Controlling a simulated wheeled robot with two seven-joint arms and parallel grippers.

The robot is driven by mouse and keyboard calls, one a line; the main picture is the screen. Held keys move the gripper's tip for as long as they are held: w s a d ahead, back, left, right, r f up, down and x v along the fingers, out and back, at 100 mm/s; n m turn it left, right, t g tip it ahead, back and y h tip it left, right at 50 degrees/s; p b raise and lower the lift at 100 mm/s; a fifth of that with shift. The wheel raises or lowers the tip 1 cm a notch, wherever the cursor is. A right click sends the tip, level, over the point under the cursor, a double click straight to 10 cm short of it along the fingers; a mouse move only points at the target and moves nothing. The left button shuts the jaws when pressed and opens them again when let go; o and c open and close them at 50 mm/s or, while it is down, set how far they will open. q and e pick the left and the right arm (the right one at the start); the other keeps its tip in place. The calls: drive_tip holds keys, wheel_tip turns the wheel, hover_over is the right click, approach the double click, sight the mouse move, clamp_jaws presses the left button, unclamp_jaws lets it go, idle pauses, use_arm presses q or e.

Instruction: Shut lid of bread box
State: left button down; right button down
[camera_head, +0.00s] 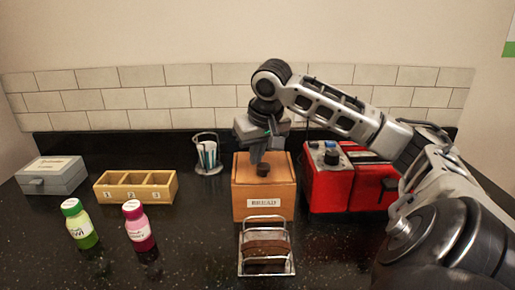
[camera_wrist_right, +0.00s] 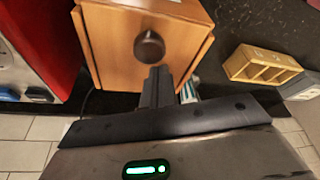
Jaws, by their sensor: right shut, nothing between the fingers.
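The wooden bread box (camera_head: 263,205) stands on the dark counter in the middle of the head view, with a BREAD label on its front. Its lid (camera_head: 283,166) appears to lie down flat over the top, and I see no clear gap. A dark round knob (camera_head: 263,170) sits on the lid. My right gripper (camera_head: 257,158) is shut and empty, pointing down just over the lid by the knob. In the right wrist view, the shut fingers (camera_wrist_right: 158,76) end beside the knob (camera_wrist_right: 149,46); I cannot tell whether they touch. My left gripper is not in view.
A toast rack (camera_head: 267,272) with brown slices stands in front of the box. A red appliance (camera_head: 327,190) is close on the right. A wire holder (camera_head: 207,155), wooden tray (camera_head: 137,187), grey box (camera_head: 52,177) and two bottles stand left. Counter between bottles and rack is clear.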

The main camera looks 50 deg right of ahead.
drive_tip(key=w, duration=0.1)
drive_tip(key=w+d+r+p, duration=0.1)
drive_tip(key=shift+w+d+r, duration=0.1)
drive_tip(key=shift+w+r, duration=0.2)
drive_tip(key=v, duration=0.8)
drive_tip(key=shift+s+r+p, duration=0.25)
drive_tip(key=shift+s+p, duration=0.1)
drive_tip(key=shift+p, duration=0.1)
